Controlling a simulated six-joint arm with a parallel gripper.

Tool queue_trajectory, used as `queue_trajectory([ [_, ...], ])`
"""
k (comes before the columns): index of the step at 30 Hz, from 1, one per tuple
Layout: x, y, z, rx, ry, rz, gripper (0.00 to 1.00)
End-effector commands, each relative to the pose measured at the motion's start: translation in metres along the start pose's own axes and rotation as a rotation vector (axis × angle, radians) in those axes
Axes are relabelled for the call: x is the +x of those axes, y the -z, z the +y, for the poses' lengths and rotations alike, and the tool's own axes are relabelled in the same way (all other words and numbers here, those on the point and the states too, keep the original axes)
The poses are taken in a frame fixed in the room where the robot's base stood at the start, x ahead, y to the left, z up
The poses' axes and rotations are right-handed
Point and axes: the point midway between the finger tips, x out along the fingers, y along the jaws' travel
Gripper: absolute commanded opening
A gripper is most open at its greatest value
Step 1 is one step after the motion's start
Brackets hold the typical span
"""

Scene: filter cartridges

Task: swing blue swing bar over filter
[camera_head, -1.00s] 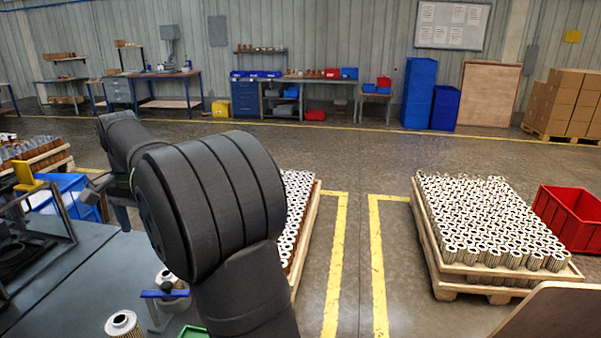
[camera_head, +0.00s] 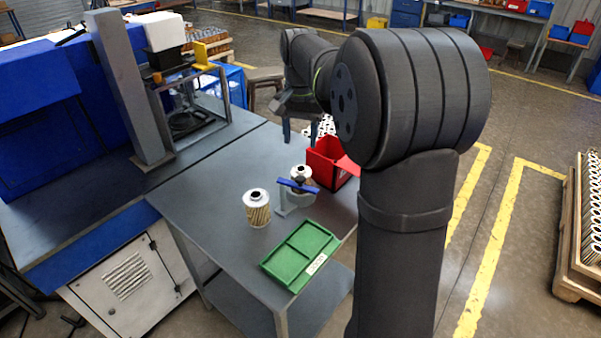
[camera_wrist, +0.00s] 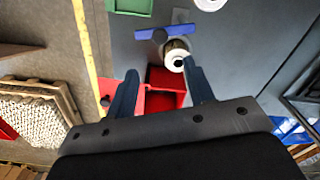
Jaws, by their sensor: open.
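The blue swing bar (camera_head: 298,186) sits on a grey stand on the workbench, with a dark knob near its middle. A white-topped filter (camera_head: 301,171) stands by it, its lower part hidden behind the bar. In the wrist view the blue bar (camera_wrist: 176,30) lies along one side of the filter (camera_wrist: 175,55), not across the middle of its end. A second filter (camera_head: 256,208) stands apart to the left. My gripper (camera_wrist: 163,88) is open and empty, its two fingers spread above the red bin, short of the bar.
A green tray (camera_head: 300,255) lies at the bench's front edge. A red bin (camera_head: 328,165) stands just behind the bar's stand. A grey-framed machine (camera_head: 185,110) stands at the back left. The bench's left part is clear.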

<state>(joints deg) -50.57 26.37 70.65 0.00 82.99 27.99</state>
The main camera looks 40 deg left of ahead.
Motion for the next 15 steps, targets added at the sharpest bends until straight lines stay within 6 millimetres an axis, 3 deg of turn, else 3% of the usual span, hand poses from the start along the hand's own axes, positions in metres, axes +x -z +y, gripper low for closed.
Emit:
queue_trajectory([
  [9, 0.071, -0.001, 0.000, 0.001, -0.002, -0.004, 0.48],
  [15, 0.103, 0.000, 0.000, 0.001, -0.001, -0.002, 0.48],
])
